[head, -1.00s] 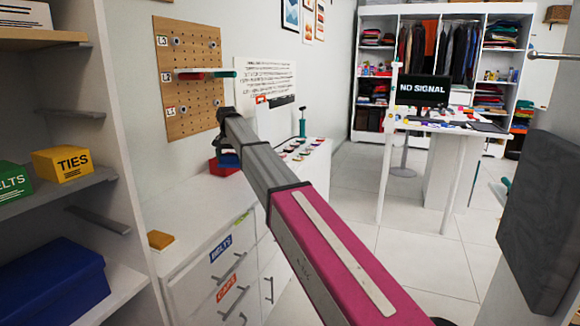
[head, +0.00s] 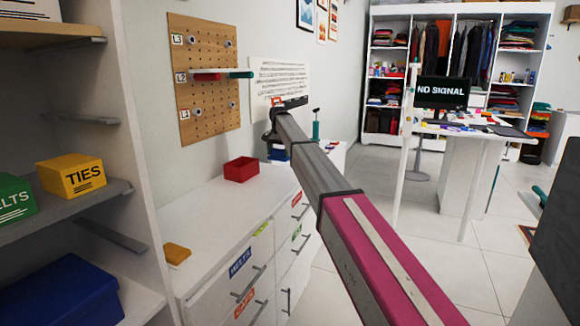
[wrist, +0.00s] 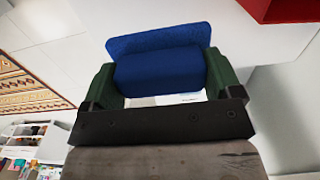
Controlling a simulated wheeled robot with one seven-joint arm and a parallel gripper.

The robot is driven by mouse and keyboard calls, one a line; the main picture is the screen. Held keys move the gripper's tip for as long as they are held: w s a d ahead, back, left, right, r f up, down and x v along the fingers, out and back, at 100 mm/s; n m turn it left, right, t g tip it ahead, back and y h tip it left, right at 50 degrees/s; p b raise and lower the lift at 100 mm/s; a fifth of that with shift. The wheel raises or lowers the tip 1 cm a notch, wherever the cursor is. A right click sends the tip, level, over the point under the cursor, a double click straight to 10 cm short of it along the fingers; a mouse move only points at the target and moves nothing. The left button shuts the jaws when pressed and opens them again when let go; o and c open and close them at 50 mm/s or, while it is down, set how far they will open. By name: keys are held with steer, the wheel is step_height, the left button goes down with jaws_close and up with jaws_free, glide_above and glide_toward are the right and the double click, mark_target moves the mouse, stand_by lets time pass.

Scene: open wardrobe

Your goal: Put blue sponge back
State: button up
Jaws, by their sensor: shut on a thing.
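The blue sponge (wrist: 160,68) is held between the two green fingers of my gripper (wrist: 160,80) in the wrist view. The fingers press on its left and right sides, and its far part sticks out beyond them. In the head view my gripper hangs at the far end of my arm, mostly hidden by it. A bit of the blue sponge (head: 277,153) shows below the arm tip, right of the red box (head: 241,169). I cannot tell how far above the counter it is.
The red open box stands on the white drawer cabinet's top (head: 215,205); its corner shows in the wrist view (wrist: 285,10). A yellow sponge-like block (head: 177,254) lies at the cabinet's near end. A pegboard (head: 205,80) hangs behind. A shelf unit (head: 135,130) stands left.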

steer(key=w+d+f, duration=0.4)
steer(key=shift+w+d, duration=0.15)
steer(key=shift+w, duration=0.25)
steer(key=shift+f, duration=1.95)
steer(key=shift+f, duration=0.1)
steer(key=o, duration=0.8)
steer(key=shift+o, duration=0.2)
step_height(320, 180, up, 12)
steer(key=shift+s, duration=0.1)
